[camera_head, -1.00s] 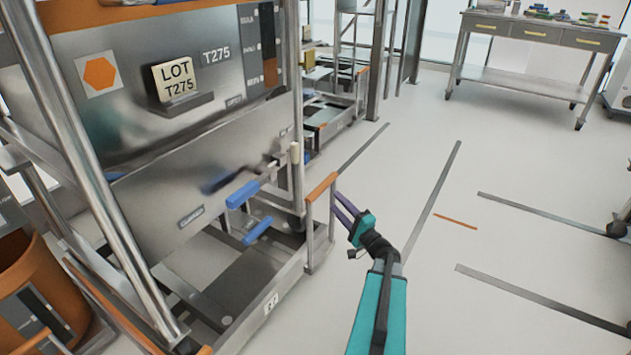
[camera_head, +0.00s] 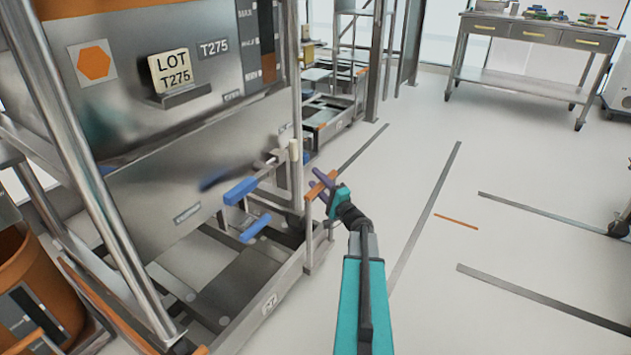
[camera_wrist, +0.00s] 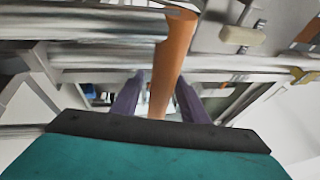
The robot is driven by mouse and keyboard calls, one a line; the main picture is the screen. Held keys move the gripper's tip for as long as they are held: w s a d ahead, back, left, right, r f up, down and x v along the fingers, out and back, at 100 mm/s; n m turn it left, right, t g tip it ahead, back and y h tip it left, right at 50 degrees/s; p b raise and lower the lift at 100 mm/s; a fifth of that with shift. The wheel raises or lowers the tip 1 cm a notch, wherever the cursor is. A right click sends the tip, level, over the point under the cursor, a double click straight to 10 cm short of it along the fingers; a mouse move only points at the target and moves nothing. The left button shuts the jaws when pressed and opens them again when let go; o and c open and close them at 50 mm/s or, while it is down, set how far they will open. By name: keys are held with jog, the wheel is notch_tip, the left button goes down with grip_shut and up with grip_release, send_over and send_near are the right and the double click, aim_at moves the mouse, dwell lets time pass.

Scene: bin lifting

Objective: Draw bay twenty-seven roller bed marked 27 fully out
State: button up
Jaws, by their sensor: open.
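The bay's roller bed (camera_head: 270,290) sits low under a steel bin. A small label on its front corner is too blurred to read surely. An orange handle bar (camera_head: 318,187) stands on posts at the bed's near end. My gripper (camera_head: 317,183) is at this handle with its purple fingers open. In the wrist view the orange handle (camera_wrist: 172,65) runs between the two fingers of my gripper (camera_wrist: 156,98). The fingers lie on either side of it with a gap, and I cannot tell whether either touches.
The steel bin (camera_head: 150,195) carries a LOT T275 card (camera_head: 171,70). Blue handles (camera_head: 241,190) jut out beside the orange one. An orange drum (camera_head: 30,270) stands at left.

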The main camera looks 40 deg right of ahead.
jog(key=shift+x, duration=0.75)
